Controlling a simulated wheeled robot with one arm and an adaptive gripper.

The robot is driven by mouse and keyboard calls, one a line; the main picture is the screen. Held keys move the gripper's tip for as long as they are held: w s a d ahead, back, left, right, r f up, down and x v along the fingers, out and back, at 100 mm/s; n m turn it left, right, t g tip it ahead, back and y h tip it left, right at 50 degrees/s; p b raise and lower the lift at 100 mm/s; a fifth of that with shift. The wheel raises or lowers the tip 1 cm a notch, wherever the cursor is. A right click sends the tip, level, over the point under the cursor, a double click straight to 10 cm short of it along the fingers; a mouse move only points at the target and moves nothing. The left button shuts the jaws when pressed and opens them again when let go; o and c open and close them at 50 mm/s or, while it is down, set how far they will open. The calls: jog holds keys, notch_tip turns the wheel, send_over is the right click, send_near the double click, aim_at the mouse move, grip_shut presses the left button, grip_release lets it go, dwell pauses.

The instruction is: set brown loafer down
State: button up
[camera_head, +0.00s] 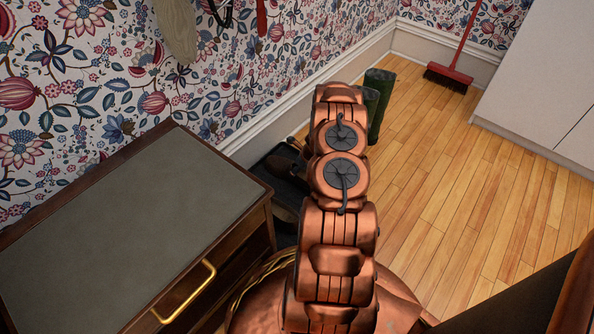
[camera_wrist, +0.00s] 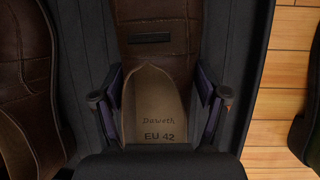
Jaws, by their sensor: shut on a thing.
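The brown loafer (camera_wrist: 158,50) fills the middle of the wrist view, its toe side toward the top. Its tan insole reads "EU 42". My gripper (camera_wrist: 160,106) is shut on the loafer near the heel, one finger on each side. Dark grey tray surface (camera_wrist: 88,40) shows on both sides of the loafer. I cannot tell whether the sole touches it. Another brown shoe (camera_wrist: 25,75) lies to the left. In the head view my arm hides the gripper and the held loafer; part of the dark tray (camera_head: 285,188) shows beside the cabinet.
A wooden cabinet (camera_head: 120,225) with a grey-green top and brass handle stands at left. Green boots (camera_head: 379,95) stand beyond my arm, near the wall. A red broom (camera_head: 449,76) leans at the back. A white cabinet (camera_head: 545,75) is at right. Wooden floor between is clear.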

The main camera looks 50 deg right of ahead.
jog(key=o, duration=1.6)
jog(key=shift+o, duration=0.2)
jog(key=shift+r, duration=0.1)
jog(key=p+v, duration=0.4)
jog(key=v, duration=0.8)
jog(key=shift+a, duration=0.1)
